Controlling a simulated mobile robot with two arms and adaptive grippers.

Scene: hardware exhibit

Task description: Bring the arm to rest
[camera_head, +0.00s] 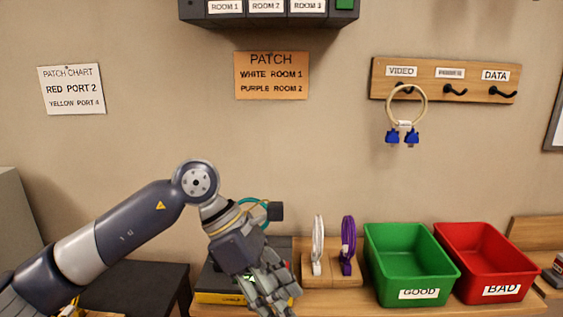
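My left arm (135,222) comes in from the left, bends at a raised elbow joint and slopes down to the right. My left gripper (277,298) points down in front of the bench, over a black and yellow device (220,298) that it partly hides. Its fingers lie close together in this view, and I cannot tell whether they are open or shut. I see nothing clearly held in it. A teal loop (252,203) shows behind the wrist. My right gripper is not in view.
Right of the gripper, a wooden stand (346,281) holds a white coil (318,245) and a purple coil (348,243). Beyond are a green GOOD bin (412,277) and a red BAD bin (482,265). A cable (424,99) hangs on the VIDEO hook. The air above the bins is free.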

